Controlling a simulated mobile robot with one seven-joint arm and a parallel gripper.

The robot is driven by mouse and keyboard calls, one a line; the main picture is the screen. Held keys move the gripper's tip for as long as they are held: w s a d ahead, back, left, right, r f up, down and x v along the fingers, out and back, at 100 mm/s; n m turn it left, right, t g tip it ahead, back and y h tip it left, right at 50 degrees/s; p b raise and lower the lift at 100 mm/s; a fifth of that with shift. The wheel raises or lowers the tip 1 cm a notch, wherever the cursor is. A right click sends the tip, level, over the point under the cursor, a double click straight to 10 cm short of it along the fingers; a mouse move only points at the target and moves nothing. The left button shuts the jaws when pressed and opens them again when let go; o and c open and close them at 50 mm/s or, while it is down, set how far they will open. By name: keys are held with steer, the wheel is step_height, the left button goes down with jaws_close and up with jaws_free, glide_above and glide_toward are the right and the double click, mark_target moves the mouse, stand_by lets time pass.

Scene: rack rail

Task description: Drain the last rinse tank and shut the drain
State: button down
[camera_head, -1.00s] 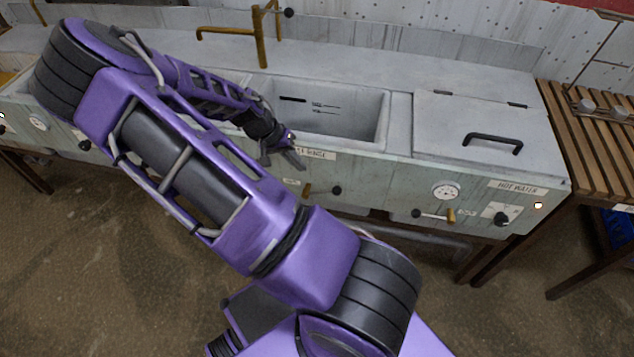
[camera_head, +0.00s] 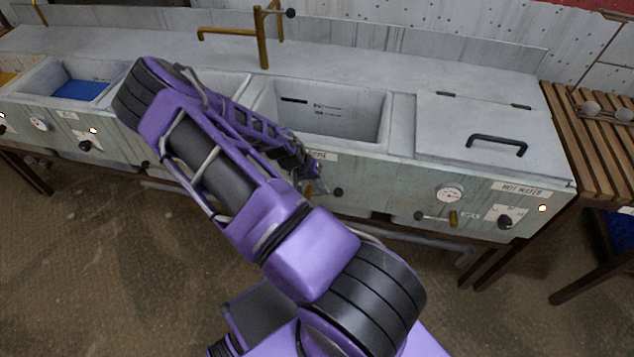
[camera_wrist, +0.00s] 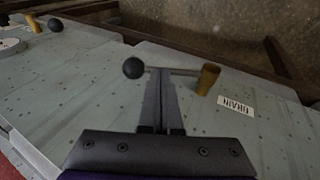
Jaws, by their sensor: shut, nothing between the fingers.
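The last rinse tank (camera_head: 352,119) is a grey basin in the middle of the bench in the head view. Dark level marks show on its back wall; I see no clear water surface, and its floor is hidden. Its drain lever on the front panel has a black ball knob (camera_wrist: 133,68) and a brass body (camera_wrist: 208,77), beside an upside-down drain label (camera_wrist: 236,104) in the wrist view. The lever lies across, roughly level. My gripper (camera_wrist: 163,76) is shut and empty, fingertips at the lever between knob and brass. I cannot tell whether they touch it.
Right of the tank is a lidded hot water tank (camera_head: 470,125) with its own gauge (camera_head: 450,194) and brass drain (camera_head: 454,218). A brass tap (camera_head: 262,45) stands behind. A basin with blue contents (camera_head: 82,90) is at left. A slatted wooden table (camera_head: 590,140) stands at right.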

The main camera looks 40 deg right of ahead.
steer(key=shift+f, duration=0.1)
stand_by(0.3)
steer(key=shift+s+d+f+t+y+b, duration=0.3)
steer(key=shift+d+f+t+y+b, duration=0.1)
steer(key=shift+b, duration=0.35)
steer(key=shift+s+d+f+b, duration=0.2)
steer(key=shift+s+f+b, duration=0.15)
steer(key=shift+f+b, duration=0.25)
steer(key=shift+s+d+f+b, duration=0.2)
steer(key=shift+s+f+b, duration=0.15)
steer(key=shift+b, duration=0.3)
